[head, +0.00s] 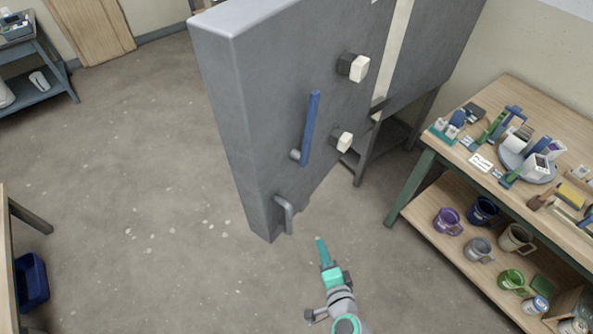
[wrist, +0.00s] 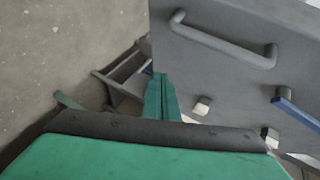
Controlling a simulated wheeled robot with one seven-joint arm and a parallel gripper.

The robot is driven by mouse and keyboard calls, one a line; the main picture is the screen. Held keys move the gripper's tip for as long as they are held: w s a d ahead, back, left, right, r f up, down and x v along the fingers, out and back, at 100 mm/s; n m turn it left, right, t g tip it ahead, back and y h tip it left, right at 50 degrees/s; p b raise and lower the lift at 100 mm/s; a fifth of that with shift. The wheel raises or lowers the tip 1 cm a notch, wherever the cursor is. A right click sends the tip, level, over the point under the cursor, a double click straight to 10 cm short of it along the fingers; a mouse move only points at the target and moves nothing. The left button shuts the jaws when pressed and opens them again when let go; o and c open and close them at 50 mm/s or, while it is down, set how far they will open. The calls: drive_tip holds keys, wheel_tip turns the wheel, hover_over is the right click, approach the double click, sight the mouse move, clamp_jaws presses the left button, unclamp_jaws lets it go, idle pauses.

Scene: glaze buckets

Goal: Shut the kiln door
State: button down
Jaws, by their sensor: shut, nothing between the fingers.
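The kiln door (head: 235,110) is a thick grey slab standing open, its free edge swung out towards me. It carries a grey bar handle (head: 288,214) low near the free edge, a blue lever (head: 311,130) and two pale blocks on dark mounts. The grey kiln body (head: 430,45) stands behind it on legs, mostly hidden. My gripper (head: 320,241) is shut and empty, just right of the handle and apart from it. In the wrist view the shut green fingers (wrist: 162,97) point towards the door face, with the handle (wrist: 225,40) above them.
A workbench (head: 440,150) with tools on top and several mugs on its lower shelf stands at the right. A blue bin (head: 31,282) and a table edge are at the lower left. A grey shelf (head: 40,75) stands at the far left. The floor left of the door is clear.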

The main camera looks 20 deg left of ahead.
sight(285, 165)
drive_tip(key=w+d+r+n+g+y, duration=0.1)
drive_tip(key=w+r+n+g+y, duration=0.3)
drive_tip(key=r, duration=0.7)
drive_tip(key=d+r+n+g+y, duration=0.2)
drive_tip(key=r+y, duration=0.5)
drive_tip(key=r, duration=0.4)
drive_tip(key=x, duration=1.4)
drive_tip(key=shift+w+a, duration=0.1)
drive_tip(key=shift+w, duration=0.15)
